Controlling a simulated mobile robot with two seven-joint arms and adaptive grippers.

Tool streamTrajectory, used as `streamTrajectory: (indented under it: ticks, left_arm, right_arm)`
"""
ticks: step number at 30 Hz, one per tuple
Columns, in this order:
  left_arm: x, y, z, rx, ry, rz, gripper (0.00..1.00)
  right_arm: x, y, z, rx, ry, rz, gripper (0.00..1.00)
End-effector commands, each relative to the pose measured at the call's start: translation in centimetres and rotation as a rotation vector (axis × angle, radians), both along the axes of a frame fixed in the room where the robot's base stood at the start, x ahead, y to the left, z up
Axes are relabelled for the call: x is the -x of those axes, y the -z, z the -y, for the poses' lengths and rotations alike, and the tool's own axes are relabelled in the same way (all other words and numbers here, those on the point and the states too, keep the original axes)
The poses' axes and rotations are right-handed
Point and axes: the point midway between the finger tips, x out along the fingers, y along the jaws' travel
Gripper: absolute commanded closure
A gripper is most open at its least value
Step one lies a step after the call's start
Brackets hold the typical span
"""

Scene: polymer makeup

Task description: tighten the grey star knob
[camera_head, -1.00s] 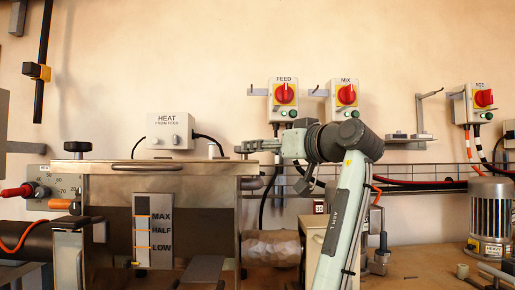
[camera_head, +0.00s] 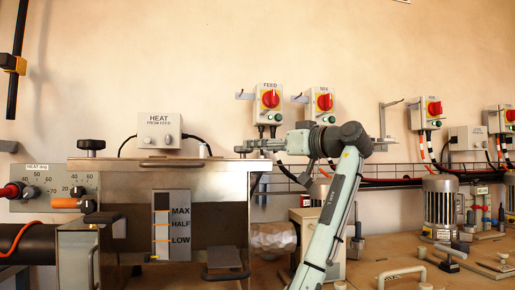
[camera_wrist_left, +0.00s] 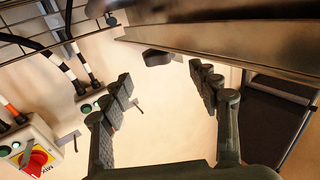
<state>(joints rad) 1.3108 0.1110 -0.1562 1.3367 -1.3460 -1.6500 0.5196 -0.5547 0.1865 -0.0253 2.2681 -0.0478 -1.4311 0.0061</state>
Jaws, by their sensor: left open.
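My left gripper (camera_head: 254,147) is at the right end of the steel tank's lid (camera_head: 130,164), its fingers pointing left. In the left wrist view the gripper (camera_wrist_left: 160,85) is open, with nothing between its fingers. A dark grey knob (camera_wrist_left: 156,57) sits by the tank's metal flange (camera_wrist_left: 215,40), beyond and between the fingertips, apart from them. Its lobes are too small to make out. A black knob (camera_head: 91,145) stands on the lid's left end; I cannot tell whether the two are the same. My right gripper is out of view.
A HEAT box (camera_head: 159,131) stands behind the lid. FEED (camera_head: 269,104) and MIX (camera_head: 320,104) switches hang on the wall. A wire rack (camera_head: 400,172) with cables runs behind my arm. A motor (camera_head: 441,205) stands on the bench at right.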

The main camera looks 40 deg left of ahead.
Motion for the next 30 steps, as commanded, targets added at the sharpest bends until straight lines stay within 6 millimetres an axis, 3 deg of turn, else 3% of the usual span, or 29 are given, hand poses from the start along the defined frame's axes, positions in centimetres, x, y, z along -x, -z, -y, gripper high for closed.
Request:
streamTrajectory:
  ticks: [8, 16, 27, 30]
  left_arm:
    - [-0.2, -0.1, -3.5, 0.001, -0.007, -0.001, 0.39]
    - [-0.5, 0.0, -7.1, 0.001, -0.005, -0.002, 0.39]
    - [-0.7, 0.0, -7.9, 0.001, -0.003, -0.001, 0.39]
    - [-0.6, 0.0, -7.8, 0.001, -0.003, -0.001, 0.5]
  right_arm:
    - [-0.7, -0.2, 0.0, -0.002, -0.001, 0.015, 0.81]
    - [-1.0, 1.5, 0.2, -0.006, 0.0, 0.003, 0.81]
    - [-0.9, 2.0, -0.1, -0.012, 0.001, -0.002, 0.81]
    - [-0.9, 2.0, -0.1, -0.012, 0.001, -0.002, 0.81]
